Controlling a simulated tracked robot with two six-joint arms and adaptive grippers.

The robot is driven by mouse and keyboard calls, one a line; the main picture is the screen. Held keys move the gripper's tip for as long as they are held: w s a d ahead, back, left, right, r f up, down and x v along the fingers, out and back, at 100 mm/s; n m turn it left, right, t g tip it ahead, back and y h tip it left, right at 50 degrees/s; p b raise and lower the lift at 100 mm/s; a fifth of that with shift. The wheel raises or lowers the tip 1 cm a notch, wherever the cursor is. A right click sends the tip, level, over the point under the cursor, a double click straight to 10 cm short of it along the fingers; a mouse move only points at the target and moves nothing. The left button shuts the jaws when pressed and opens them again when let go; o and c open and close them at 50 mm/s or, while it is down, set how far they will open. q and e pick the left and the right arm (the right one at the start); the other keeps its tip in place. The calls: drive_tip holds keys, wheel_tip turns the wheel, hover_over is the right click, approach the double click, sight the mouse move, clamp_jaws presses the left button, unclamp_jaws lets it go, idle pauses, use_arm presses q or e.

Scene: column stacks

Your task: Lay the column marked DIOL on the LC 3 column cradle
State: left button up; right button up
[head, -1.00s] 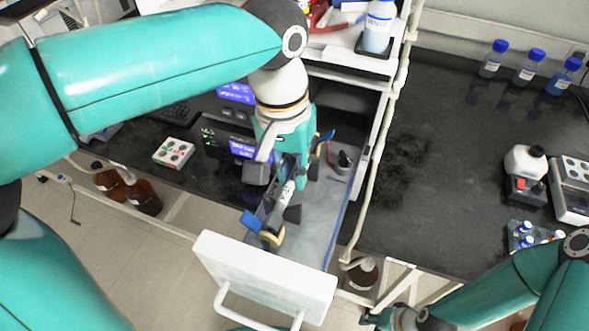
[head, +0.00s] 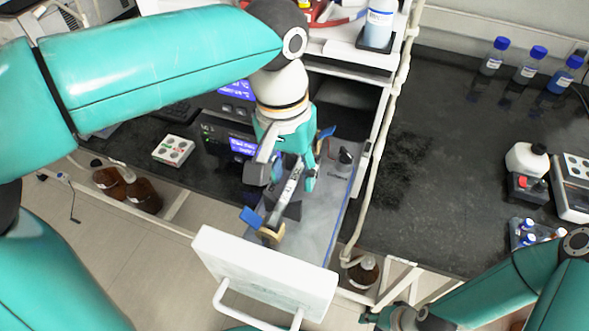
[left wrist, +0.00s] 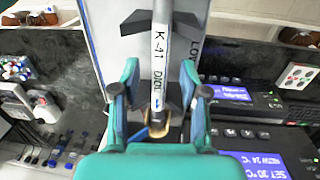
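The column marked DIOL (left wrist: 158,50) is a pale tube reading "K-41 DIOL" in the left wrist view. In the head view the column (head: 291,182) lies along the dark supports of a cradle (head: 292,211) in a pulled-out drawer. The cradle's dark supports (left wrist: 138,21) show on both sides of the column; a partly hidden "LC" label (left wrist: 196,48) is beside it, its number unreadable. My left gripper (head: 289,178) is open, with a finger on each side of the column and gaps between. My right gripper (head: 392,319) is at the bottom edge, its fingers unclear.
The drawer's white front (head: 265,275) with its handle stands out over the floor. Instruments with lit displays (head: 240,147) are left of the drawer. A dark knob-like object (head: 344,158) stands at its back right. The black bench (head: 430,170) to the right has wide clear room.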

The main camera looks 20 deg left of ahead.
use_arm(q)
wheel_tip(320, 180, up, 12)
drive_tip(key=a, duration=0.1)
idle(0.6)
